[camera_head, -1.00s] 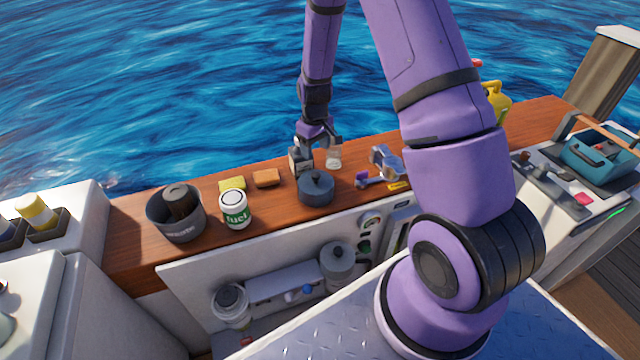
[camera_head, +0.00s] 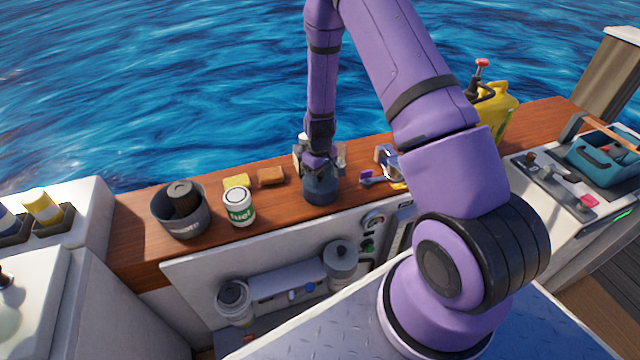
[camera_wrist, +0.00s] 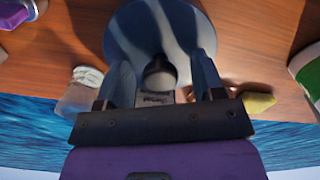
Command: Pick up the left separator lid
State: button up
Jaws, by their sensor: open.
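The separator lid (camera_head: 320,192), dark blue-grey and round with a knob on top, sits on the wooden counter. In the wrist view the lid (camera_wrist: 160,25) fills the top middle, with its knob (camera_wrist: 159,72) facing the camera. My gripper (camera_head: 319,165) is right above the lid, pointing down. In the wrist view my open gripper (camera_wrist: 163,72) has one finger on each side of the knob, with a gap on both sides. In the open hatch, the left separator (camera_head: 233,297) stands without this lid. The right separator (camera_head: 341,260) has a similar knobbed lid on it.
A white fuel can (camera_head: 239,206) and a dark bucket (camera_head: 181,212) stand left of the lid. Yellow (camera_head: 236,181) and brown (camera_head: 271,176) sponges lie behind. A small jar and a purple-handled tool (camera_head: 372,178) are close by on the right.

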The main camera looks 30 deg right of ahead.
jog(key=c, duration=1)
jog(key=shift+r, duration=0.1)
